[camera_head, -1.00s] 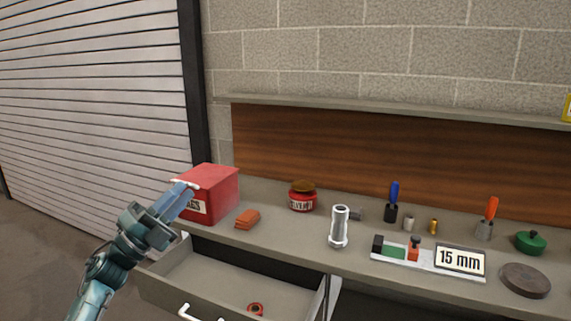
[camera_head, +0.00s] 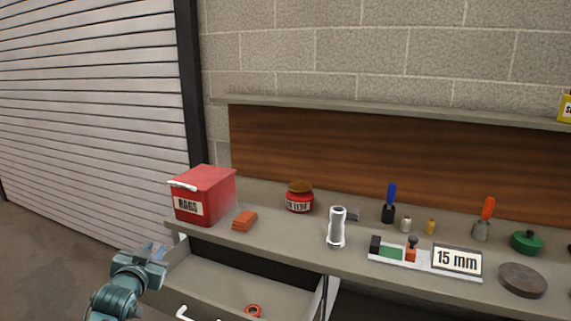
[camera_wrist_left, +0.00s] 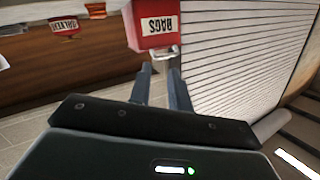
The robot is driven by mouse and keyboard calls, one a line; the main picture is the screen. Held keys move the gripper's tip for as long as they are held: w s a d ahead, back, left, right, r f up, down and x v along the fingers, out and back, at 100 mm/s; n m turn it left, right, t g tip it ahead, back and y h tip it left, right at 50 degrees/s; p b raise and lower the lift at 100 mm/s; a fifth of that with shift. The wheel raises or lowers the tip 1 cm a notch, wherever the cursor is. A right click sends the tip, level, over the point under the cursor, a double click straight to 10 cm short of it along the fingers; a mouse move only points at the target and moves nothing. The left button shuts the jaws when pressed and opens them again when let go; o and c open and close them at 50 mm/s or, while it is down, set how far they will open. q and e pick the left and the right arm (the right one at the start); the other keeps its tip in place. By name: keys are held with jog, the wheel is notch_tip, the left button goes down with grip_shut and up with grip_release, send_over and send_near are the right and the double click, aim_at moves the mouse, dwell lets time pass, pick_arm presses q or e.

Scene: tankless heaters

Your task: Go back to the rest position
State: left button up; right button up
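My left gripper (camera_head: 153,250) is low at the left in the head view, in front of the workbench and beside the open drawer. In the left wrist view its two fingers (camera_wrist_left: 160,72) stand apart with nothing between them. The red box labelled RAGS (camera_head: 206,195) stands on the left end of the bench with a pale handle on its front. It also shows upside down in the left wrist view (camera_wrist_left: 158,33), beyond the fingertips. My right gripper is not in view.
The open drawer (camera_head: 205,283) juts out below the bench, with a red ring (camera_head: 253,311) inside. The bench holds an orange block (camera_head: 244,220), a red jar (camera_head: 299,201), a metal cylinder (camera_head: 337,228) and a 15 mm display (camera_head: 457,261). A shutter (camera_head: 90,110) stands at the left.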

pick_arm(q)
jog(key=s+d+f+m+g+h, duration=0.1)
jog(key=s+d+f, duration=0.4)
jog(key=s+f, duration=0.2)
jog(key=s+d+f+g+h, duration=0.1)
jog(key=s+d+f+g, duration=0.1)
jog(key=s+d+f, duration=0.4)
jog(key=s+d+f+g, duration=0.1)
jog(key=s+d+f, duration=0.1)
jog(key=s, duration=0.5)
jog(key=s+d+f+g+h, duration=0.1)
jog(key=s+d+f, duration=0.1)
jog(key=s, duration=0.6)
jog(key=s+d+f+n+h, duration=0.1)
jog(key=s+d+f, duration=0.2)
jog(key=s, duration=0.5)
jog(key=shift+s+g, duration=0.15)
jog(key=shift+g, duration=0.25)
